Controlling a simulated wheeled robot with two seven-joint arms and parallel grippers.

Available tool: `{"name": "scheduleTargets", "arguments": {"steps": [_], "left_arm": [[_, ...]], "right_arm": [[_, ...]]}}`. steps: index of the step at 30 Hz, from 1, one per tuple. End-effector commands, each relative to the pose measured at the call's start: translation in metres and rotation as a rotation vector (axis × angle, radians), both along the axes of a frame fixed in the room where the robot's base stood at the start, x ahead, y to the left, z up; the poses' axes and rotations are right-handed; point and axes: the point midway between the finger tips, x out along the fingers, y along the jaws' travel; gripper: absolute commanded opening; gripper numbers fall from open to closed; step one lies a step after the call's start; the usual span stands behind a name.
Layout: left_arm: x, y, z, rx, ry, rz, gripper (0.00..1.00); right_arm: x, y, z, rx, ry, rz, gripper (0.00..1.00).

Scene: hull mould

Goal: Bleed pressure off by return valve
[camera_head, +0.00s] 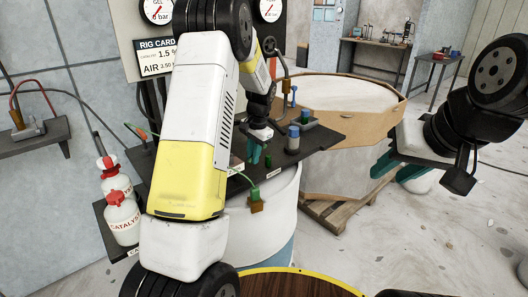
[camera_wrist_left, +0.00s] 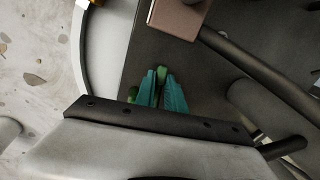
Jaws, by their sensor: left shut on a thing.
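My left gripper (camera_head: 256,153) reaches down over a dark shelf (camera_head: 323,135) on the white drum. In the left wrist view, its teal fingers (camera_wrist_left: 160,92) are shut on a small green part (camera_wrist_left: 160,74), seen mostly as an edge between them. I cannot tell for sure that this green part is the return valve's handle. Two pressure gauges (camera_head: 157,11) (camera_head: 270,9) show at the top, partly cut off. My right gripper (camera_head: 398,169) is open and empty at the right.
A blue-capped grey cylinder (camera_head: 293,141) stands on the shelf, right of my left gripper. Catalyst bottles (camera_head: 122,218) stand at the left. A rig card (camera_head: 157,57) hangs behind my arm. A wooden-sided round mould (camera_head: 360,97) on a pallet (camera_head: 345,213) stands behind.

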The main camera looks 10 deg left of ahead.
Motion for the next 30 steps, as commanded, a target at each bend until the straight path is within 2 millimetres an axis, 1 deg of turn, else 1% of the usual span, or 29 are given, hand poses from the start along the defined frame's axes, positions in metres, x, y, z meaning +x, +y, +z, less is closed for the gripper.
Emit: {"name": "scheduleTargets", "arguments": {"steps": [1,9,15,21,30], "left_arm": [[0.002,-0.001,0.003,0.028,0.031,-0.003,0.00],[0.000,0.001,0.015,0.178,0.223,-0.001,0.00],[0.000,0.001,0.023,0.265,0.336,-0.001,0.00],[-0.001,0.001,0.028,0.325,0.413,-0.001,0.00],[-0.001,0.001,0.032,0.361,0.461,-0.001,0.00]], "right_arm": [[0.000,0.000,0.000,0.000,0.000,0.000,0.36],[0.000,0.000,0.000,0.000,0.000,0.000,0.36],[0.000,0.000,0.000,0.000,0.000,0.000,0.36],[0.000,0.000,0.000,0.000,0.000,0.000,0.36],[0.000,0.000,0.000,0.000,0.000,0.000,0.36]]}}
